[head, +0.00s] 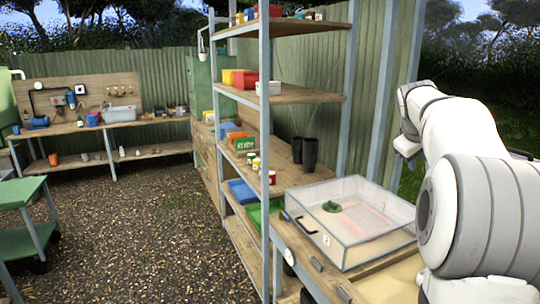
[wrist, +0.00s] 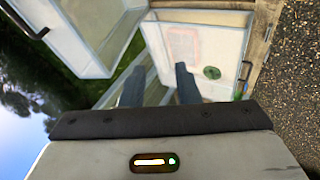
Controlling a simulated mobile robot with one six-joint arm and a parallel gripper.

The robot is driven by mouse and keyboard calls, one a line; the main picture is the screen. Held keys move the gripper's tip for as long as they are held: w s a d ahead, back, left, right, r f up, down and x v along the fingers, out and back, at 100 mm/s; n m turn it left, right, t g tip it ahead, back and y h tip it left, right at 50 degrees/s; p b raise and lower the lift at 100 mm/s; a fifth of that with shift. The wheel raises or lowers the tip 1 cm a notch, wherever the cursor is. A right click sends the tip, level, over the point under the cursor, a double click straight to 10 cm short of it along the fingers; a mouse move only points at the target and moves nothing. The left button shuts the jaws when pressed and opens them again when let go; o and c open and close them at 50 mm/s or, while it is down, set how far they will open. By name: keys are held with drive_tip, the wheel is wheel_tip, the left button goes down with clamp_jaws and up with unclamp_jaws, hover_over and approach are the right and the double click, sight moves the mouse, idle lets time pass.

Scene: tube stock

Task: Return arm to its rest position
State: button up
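My white arm (head: 470,185) is raised at the right of the head view and bends away from the camera; its gripper end is hidden there. In the wrist view my gripper (wrist: 158,82) shows two dark fingers set well apart, with nothing visible between them. Beyond the fingers is a clear-walled box (wrist: 153,45) with a green item (wrist: 211,72) in it. In the head view the clear box (head: 375,243) stands on a wooden bench to the left of my arm, with the green item (head: 331,206) inside.
A tall shelf rack (head: 283,95) with bins and jars stands left of the box. Two dark cups (head: 310,154) stand behind the box. A green cart (head: 22,194) is at far left, a workbench (head: 150,125) at the back. The gravel floor (head: 150,230) between is clear.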

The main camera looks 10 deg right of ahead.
drive_tip(key=s+a+f+y, duration=0.1)
drive_tip(key=s+a+f, duration=0.25)
drive_tip(key=a, duration=0.25)
drive_tip(key=s+a+f+m+y+b, duration=0.1)
drive_tip(key=s+a+f, duration=0.2)
drive_tip(key=s+a, duration=0.3)
drive_tip(key=s+a+f+y, duration=0.1)
drive_tip(key=s+a+f, duration=0.2)
drive_tip(key=a, duration=0.4)
drive_tip(key=s+a+f+g+y, duration=0.1)
drive_tip(key=s+a+f, duration=0.4)
drive_tip(key=s, duration=0.3)
drive_tip(key=s+a+f+m+g+y+b, duration=0.1)
drive_tip(key=s+a+f, duration=0.4)
drive_tip(key=s+f, duration=0.3)
drive_tip(key=shift+s+a+f+m+y, duration=0.15)
drive_tip(key=shift+s+a+m+y, duration=0.15)
drive_tip(key=shift+a+y, duration=0.1)
